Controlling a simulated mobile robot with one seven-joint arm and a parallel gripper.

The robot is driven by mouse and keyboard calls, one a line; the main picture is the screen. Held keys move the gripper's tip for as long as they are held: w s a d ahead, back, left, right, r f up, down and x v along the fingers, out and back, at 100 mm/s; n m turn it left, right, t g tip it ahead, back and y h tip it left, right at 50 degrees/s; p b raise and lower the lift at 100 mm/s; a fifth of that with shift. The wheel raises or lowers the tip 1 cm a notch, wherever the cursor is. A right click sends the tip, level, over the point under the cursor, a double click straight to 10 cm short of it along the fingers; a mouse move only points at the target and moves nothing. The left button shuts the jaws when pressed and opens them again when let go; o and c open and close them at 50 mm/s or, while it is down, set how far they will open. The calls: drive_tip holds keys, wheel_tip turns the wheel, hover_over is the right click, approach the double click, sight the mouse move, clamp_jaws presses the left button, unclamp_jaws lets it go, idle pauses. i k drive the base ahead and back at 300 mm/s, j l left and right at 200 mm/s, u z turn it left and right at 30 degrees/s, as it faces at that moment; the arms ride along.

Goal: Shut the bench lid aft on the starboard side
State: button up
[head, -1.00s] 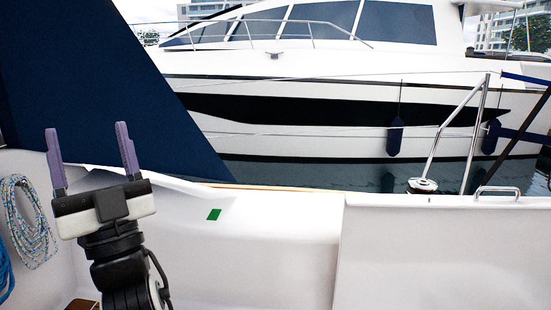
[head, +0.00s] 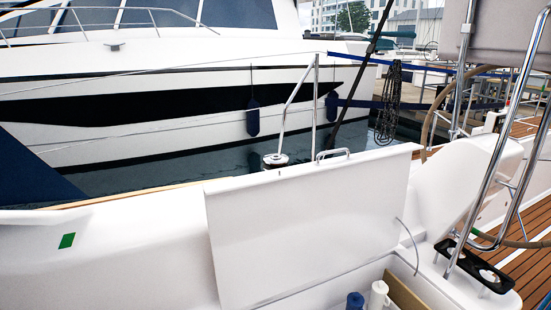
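The white bench lid (head: 310,225) stands raised, close to upright, in the middle of the head view. Most of the locker is cut off by the frame. My gripper is not in view.
A metal post frame (head: 283,120) stands behind the lid. At right are a steel tube rail (head: 508,130), a black holder (head: 478,265) and teak decking (head: 535,230). The white side ledge (head: 130,245) with a green patch (head: 67,240) is clear at left. Another yacht lies beyond the water.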

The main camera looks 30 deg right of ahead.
sight(273, 232)
drive_tip(key=l+z, duration=0.4)
drive_tip(key=l, duration=0.2)
drive_tip(key=i+l+z, duration=0.15)
drive_tip(key=l+z, duration=0.2)
drive_tip(key=l, duration=0.2)
